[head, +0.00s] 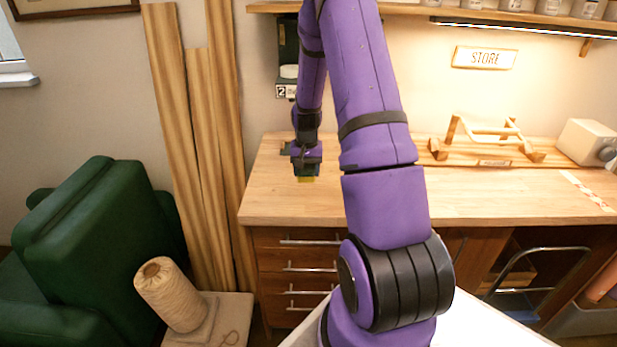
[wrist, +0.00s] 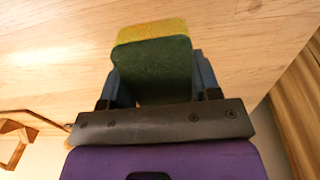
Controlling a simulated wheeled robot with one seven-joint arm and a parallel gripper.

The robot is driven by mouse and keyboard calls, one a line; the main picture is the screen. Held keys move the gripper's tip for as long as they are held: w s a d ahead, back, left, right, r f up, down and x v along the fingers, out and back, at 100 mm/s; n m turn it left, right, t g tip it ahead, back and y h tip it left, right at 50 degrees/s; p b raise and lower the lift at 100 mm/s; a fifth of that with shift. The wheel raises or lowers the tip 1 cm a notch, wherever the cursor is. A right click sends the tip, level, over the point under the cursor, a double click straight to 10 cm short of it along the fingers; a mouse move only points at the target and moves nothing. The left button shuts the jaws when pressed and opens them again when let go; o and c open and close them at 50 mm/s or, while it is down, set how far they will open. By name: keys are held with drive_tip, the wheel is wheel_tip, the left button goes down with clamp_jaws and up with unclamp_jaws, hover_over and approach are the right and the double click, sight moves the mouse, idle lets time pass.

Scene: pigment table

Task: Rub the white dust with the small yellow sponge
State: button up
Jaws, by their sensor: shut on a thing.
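My gripper (head: 306,167) is over the left part of the wooden worktop in the head view, pointing down. It is shut on a small sponge with a yellow face and a dark green side. The sponge (head: 306,179) shows as a small yellow strip below the jaws in the head view. It fills the middle of the wrist view (wrist: 152,65), between the blue fingers (wrist: 155,85). I cannot tell whether the sponge touches the worktop. I see no white dust in either view; my arm hides part of the worktop.
The worktop (head: 500,198) is mostly clear. A wooden rack (head: 487,137) and a white-grey device (head: 588,142) stand at its back right. A black dispenser (head: 288,50) marked 2 hangs on the wall behind my gripper. A shelf with jars (head: 510,17) runs above. Tall planks (head: 190,140) lean at left.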

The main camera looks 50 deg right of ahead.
drive_tip(key=shift+r, duration=1.65)
